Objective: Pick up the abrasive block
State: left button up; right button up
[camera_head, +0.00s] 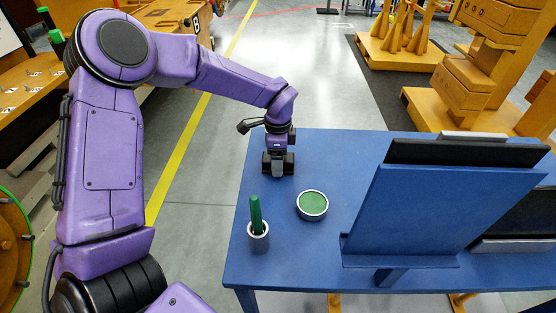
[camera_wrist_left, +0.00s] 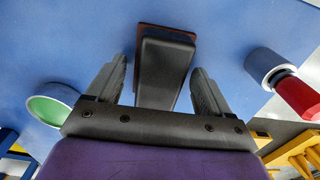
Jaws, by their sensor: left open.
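The abrasive block (camera_wrist_left: 165,72) appears in the left wrist view as a dark grey block with a brown layer showing at its far edge, above the blue table (camera_wrist_left: 225,25). My left gripper (camera_wrist_left: 159,66) is open, with one finger on each side of the block and a visible gap at both sides. In the head view my left gripper (camera_head: 278,163) points down at the far left part of the table (camera_head: 350,145). There I cannot make out the block apart from the dark gripper. My right gripper is not in view.
A round green-filled tin (camera_head: 312,205) stands near the gripper. A blue slanted stand (camera_head: 440,215) rises at right.

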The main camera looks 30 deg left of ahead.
pick_arm(q)
jog(key=c, duration=1)
jog(key=shift+o, duration=0.2)
notch_tip(320, 180, up, 3)
jog(key=shift+w, duration=0.1)
jog(key=s+d+r+b, duration=0.3)
jog(key=s+d+r, duration=0.6)
jog(key=d+r, duration=0.1)
jog(key=shift+s+d+b, duration=0.25)
jog(key=shift+b, duration=0.15)
